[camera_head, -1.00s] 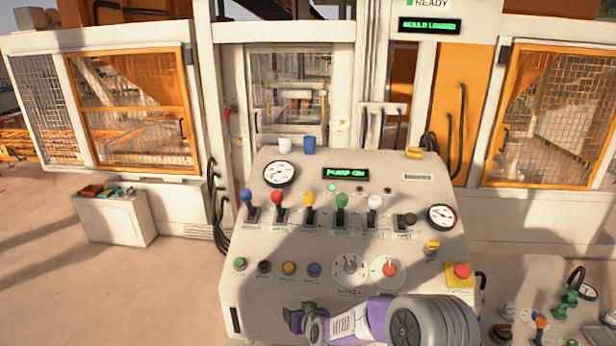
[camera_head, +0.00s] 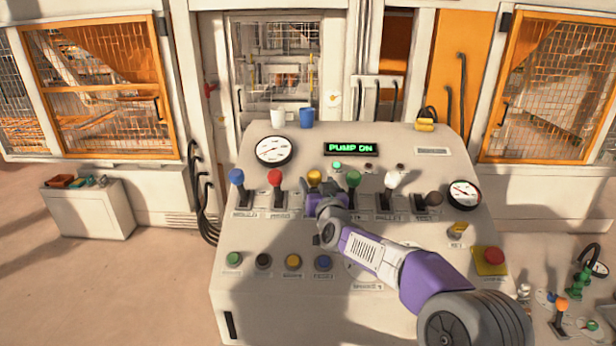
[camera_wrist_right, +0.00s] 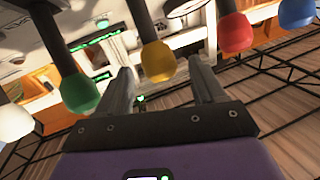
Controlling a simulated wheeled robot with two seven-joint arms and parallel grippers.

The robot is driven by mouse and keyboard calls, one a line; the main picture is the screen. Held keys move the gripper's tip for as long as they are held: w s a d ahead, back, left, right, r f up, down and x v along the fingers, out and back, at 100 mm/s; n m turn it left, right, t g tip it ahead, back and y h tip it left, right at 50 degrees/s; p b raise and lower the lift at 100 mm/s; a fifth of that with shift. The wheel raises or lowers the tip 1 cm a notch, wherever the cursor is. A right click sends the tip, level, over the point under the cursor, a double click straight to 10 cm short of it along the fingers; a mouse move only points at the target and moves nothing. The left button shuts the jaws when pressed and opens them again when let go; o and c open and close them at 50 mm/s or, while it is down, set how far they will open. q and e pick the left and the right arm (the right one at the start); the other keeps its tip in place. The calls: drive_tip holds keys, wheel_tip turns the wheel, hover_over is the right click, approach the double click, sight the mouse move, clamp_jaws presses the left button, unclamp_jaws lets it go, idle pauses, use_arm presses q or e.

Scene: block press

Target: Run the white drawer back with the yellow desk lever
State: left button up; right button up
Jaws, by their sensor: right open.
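The yellow desk lever (camera_head: 314,176) stands in the middle of a row of levers on the control desk. My right gripper (camera_head: 322,195) is at this lever, in front of its lower part in the head view. In the right wrist view, the yellow knob (camera_wrist_right: 158,62) shows between the tips of my two spread fingers (camera_wrist_right: 161,75), and no finger clearly touches it. The right gripper is open. I cannot make out a white drawer for certain; the machine window (camera_head: 285,70) behind the desk shows pale parts. My left gripper is not in view.
A red lever (camera_head: 275,177) and a green lever (camera_head: 353,178) stand close on either side of the yellow one. Blue (camera_head: 236,176) and white (camera_head: 393,180) levers are farther out. A display (camera_head: 351,149) reads PUMP ON. A red button (camera_head: 494,256) is at the right.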

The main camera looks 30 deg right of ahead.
sight(313, 174)
drive_tip(key=shift+p+x, duration=0.5)
drive_tip(key=shift+x, duration=2.45)
drive_tip(key=shift+d, duration=0.1)
clamp_jaws()
